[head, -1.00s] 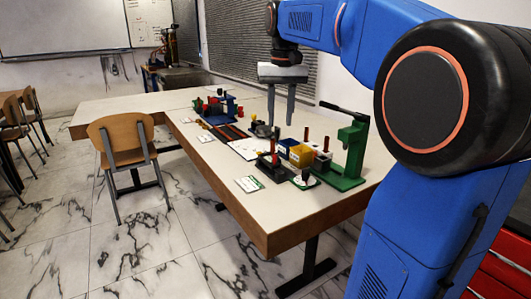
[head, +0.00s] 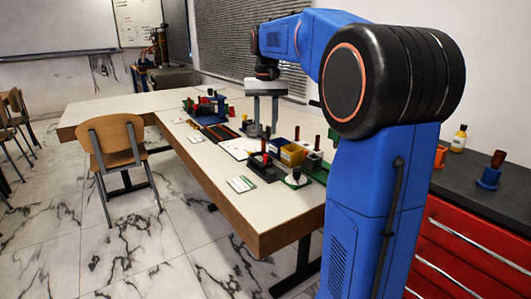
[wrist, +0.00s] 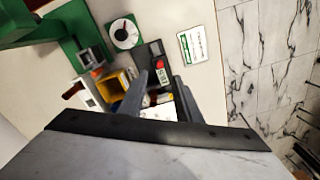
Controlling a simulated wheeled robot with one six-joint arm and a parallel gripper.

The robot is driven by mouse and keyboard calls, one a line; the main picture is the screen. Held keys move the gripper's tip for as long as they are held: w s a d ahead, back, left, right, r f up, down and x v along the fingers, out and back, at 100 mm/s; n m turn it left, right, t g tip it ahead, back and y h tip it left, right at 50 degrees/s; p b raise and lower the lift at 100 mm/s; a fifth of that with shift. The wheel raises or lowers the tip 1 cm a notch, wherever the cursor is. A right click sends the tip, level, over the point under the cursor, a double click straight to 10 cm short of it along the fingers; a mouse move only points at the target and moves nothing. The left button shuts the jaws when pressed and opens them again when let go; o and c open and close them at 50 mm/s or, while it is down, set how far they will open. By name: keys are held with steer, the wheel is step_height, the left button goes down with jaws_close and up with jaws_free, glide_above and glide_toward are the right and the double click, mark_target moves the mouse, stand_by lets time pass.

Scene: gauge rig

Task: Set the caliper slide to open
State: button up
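My gripper (head: 265,132) hangs fingers-down over the row of fixtures on the long table, with a clear gap between its two fingers. In the wrist view its fingers (wrist: 160,100) are also apart, and nothing shows held between them. A small grey fixture (head: 250,128) stands just left of the fingers, partly covered by them; it may be the caliper, but I cannot tell. The caliper slide and its setting cannot be made out. A white panel (head: 238,148) lies below and left of the gripper.
A yellow bin (head: 292,155), a black fixture with a red knob (head: 264,165) and a white dial on green (head: 296,178) stand near the table's front end. A white-green card (head: 241,184) lies left of them. A green stand (wrist: 75,35) shows in the wrist view. A chair (head: 115,145) stands left.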

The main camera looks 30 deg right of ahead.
mark_target(266, 157)
step_height(266, 157, down, 10)
steer(key=shift+r, duration=0.2)
stand_by(0.3)
jaws_close()
